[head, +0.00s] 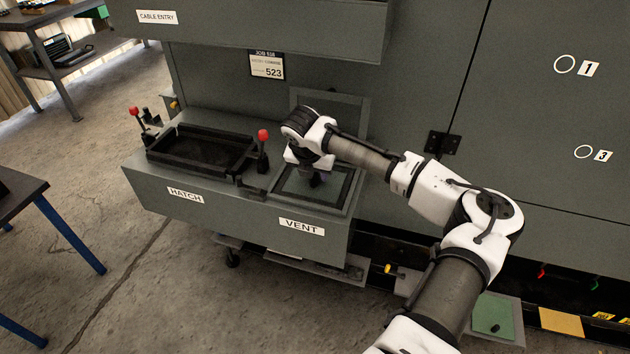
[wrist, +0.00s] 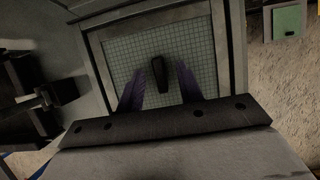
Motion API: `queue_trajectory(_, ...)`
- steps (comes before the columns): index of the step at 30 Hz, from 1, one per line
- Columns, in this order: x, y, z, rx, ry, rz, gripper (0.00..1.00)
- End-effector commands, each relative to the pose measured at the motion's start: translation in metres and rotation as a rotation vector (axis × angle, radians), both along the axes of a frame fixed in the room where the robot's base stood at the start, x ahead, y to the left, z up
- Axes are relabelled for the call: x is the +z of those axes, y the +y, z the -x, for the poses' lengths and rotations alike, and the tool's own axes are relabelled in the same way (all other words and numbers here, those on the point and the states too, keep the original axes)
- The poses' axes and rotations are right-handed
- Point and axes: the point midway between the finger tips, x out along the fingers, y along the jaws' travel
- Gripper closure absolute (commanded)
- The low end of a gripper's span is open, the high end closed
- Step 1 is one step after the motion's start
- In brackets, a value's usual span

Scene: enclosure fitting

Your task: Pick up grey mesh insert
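The grey mesh insert (wrist: 130,60) is a square, fine-gridded panel with a black handle (wrist: 163,85) standing at its middle. In the head view the insert (head: 335,191) lies in the recess labelled VENT, partly hidden by my arm. My gripper (head: 316,182) is over the insert, pointing down. In the wrist view its two purple fingers (wrist: 168,82) are apart, one on each side of the handle. A gap shows on the right of the handle; whether the left finger touches it I cannot tell.
A dark tray-like frame (head: 162,154) labelled HATCH sits left of the vent, with red-knobbed levers (head: 263,137) beside it. The grey cabinet wall stands close behind. A table (head: 22,206) is at the left, with open floor between. A green pad (head: 493,313) lies at lower right.

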Motion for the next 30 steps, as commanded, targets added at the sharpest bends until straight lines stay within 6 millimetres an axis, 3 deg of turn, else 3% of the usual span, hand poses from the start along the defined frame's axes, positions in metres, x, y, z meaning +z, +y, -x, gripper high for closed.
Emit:
queue_trajectory(1, 0.0, 0.0, 0.0, 0.0, 0.0, 0.0, 0.65)
queue_trajectory(9, 0.0, 0.0, 0.0, 0.0, 0.0, 0.0, 1.0)
queue_trajectory(22, 0.008, 0.0, -0.001, 0.0, -0.003, 0.0, 1.0)
queue_trajectory(30, 0.057, 0.001, -0.001, 0.001, -0.005, -0.001, 1.0)
